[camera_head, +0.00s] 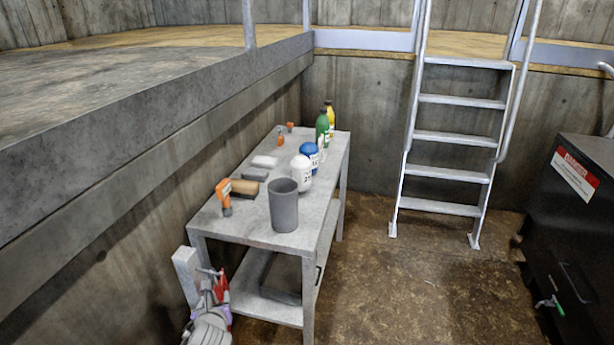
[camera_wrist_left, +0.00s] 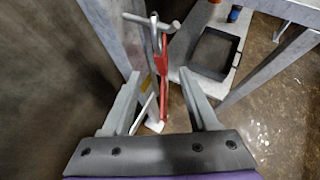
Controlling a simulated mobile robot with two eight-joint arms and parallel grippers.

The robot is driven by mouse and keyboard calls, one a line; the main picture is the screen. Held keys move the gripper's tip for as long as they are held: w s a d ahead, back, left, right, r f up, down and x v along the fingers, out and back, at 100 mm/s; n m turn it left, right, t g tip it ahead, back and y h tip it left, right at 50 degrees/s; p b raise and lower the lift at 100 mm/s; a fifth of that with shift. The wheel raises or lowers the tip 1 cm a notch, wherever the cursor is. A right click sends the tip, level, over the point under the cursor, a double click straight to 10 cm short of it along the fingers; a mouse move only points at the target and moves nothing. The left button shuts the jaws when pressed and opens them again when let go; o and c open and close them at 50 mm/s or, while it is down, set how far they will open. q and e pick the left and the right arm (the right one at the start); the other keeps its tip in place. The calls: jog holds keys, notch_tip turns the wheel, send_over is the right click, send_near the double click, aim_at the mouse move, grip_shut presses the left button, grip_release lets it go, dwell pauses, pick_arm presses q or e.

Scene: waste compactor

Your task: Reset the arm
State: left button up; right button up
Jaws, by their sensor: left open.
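My left gripper (camera_head: 208,290) is low at the near left corner of the grey table, beside its front leg. In the left wrist view its two grey fingers (camera_wrist_left: 165,82) are spread apart. A red tool with a grey bar-like head (camera_wrist_left: 163,62) shows between and beyond the fingers. I see no contact between the fingers and this tool. In the head view some red (camera_head: 223,288) shows beside the gripper, partly hidden by it. My right gripper is not in view.
The grey table (camera_head: 255,236) holds a grey cup (camera_head: 284,206), bottles, and orange-handled tools. A dark tray (camera_wrist_left: 214,54) lies on its lower shelf. A concrete wall stands close on the left. A ladder (camera_head: 455,140) and black compactor (camera_head: 585,225) are right; floor between is clear.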

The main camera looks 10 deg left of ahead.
pick_arm(q)
jog(key=s+d+f+n+g+h, duration=0.1)
jog(key=s+d+n+g+h, duration=0.1)
jog(key=s+d+n, duration=0.5)
jog(key=s+d+f+n+g+h, duration=0.1)
jog(key=s+d+n+g, duration=0.1)
jog(key=s+n, duration=0.9)
jog(key=s+d+f+n+g+h, duration=0.15)
jog(key=s+d+n, duration=0.4)
jog(key=n, duration=0.65)
notch_tip(320, 180, up, 20)
jog(key=w+p, duration=0.1)
jog(key=p, duration=1.6)
jog(key=shift+a+n+t, duration=0.3)
jog(key=shift+a+t, duration=0.05)
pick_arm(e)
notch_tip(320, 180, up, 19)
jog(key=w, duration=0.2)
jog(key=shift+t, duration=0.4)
pick_arm(q)
jog(key=shift+s+f+h, duration=0.1)
jog(key=shift+h, duration=0.15)
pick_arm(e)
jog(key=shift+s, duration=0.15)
